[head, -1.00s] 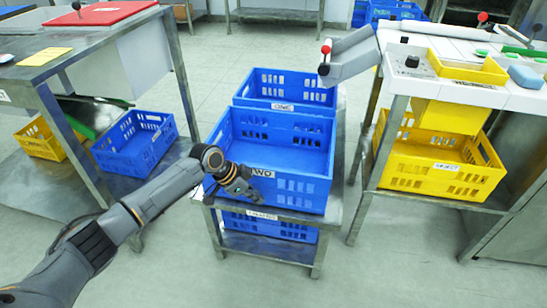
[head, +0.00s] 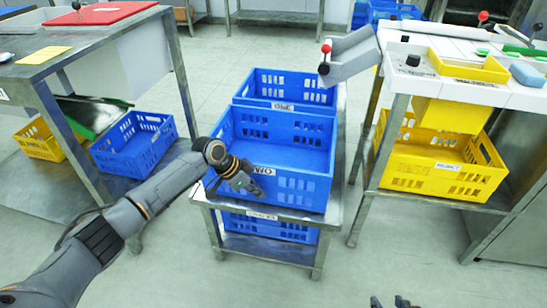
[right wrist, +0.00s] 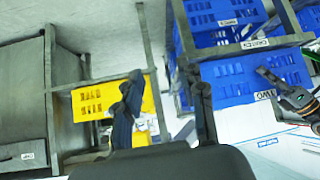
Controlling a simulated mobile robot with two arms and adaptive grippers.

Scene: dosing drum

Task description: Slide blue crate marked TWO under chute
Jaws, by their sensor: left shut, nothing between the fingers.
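The blue crate marked TWO (head: 312,165) stands on a small metal table (head: 325,218), in front of the blue crate marked ONE (head: 310,92). It also shows in the right wrist view (right wrist: 235,88). My left gripper (head: 250,186) is shut and empty at its front wall, just left of and below the label; I cannot tell whether it touches. The same gripper shows in the right wrist view (right wrist: 268,76). The grey chute (head: 350,55) with a red-knobbed lever hangs right of crate ONE. My right gripper (head: 390,302) is open and empty at the bottom edge, away from the crates.
Another blue crate (head: 270,229) is on the table's lower shelf. A yellow crate (head: 440,172) sits under the right bench. The left bench (head: 100,38) holds a red board, with a blue crate (head: 135,143) on its shelf. The floor in front is clear.

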